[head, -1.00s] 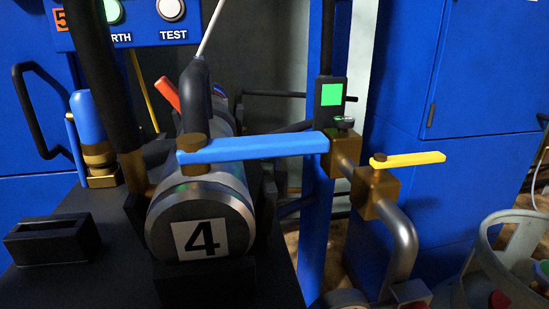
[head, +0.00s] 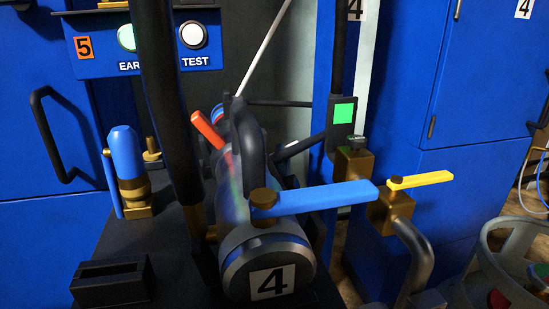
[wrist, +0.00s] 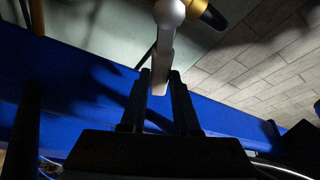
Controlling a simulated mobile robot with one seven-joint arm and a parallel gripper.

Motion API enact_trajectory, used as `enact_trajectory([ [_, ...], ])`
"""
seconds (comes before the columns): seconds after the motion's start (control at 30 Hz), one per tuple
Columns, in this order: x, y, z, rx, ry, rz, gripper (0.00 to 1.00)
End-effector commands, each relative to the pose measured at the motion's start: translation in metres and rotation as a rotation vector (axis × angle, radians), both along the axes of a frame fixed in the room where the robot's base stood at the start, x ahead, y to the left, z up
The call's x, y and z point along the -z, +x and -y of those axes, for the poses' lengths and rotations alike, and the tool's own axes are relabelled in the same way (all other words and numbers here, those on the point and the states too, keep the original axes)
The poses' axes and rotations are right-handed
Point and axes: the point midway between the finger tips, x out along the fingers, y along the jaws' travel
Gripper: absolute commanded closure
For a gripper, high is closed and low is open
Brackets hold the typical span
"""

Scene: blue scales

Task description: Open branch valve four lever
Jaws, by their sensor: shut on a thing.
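My gripper (wrist: 160,82) shows in the wrist view, its two dark fingers closed around a pale grey lever-like bar (wrist: 163,55). The bar hangs from a round pale knob (wrist: 169,12) at the top edge. I cannot make out my gripper in the head view, nor tell which part there the bar matches. In the head view, a blue lever (head: 315,199) reaches right from a brass pivot near a cylinder labelled 4 (head: 268,245). A yellow lever (head: 420,180) sits on a brass valve body (head: 391,213) to its right. No label shows on either lever.
A blue panel with two round lamps (head: 192,36) is at upper left. A blue-bodied brass fitting (head: 124,153) stands at left. A black box with a green square (head: 343,112) is on the dark pole. A grey cylinder guard (head: 492,240) is at lower right.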

Motion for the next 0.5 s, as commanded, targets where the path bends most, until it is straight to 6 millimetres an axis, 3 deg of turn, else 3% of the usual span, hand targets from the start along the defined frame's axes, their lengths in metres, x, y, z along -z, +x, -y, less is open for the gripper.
enact_trajectory([
  [0.5,-0.027,-0.004,-0.020,-0.002,-0.488,0.094,1.00],
])
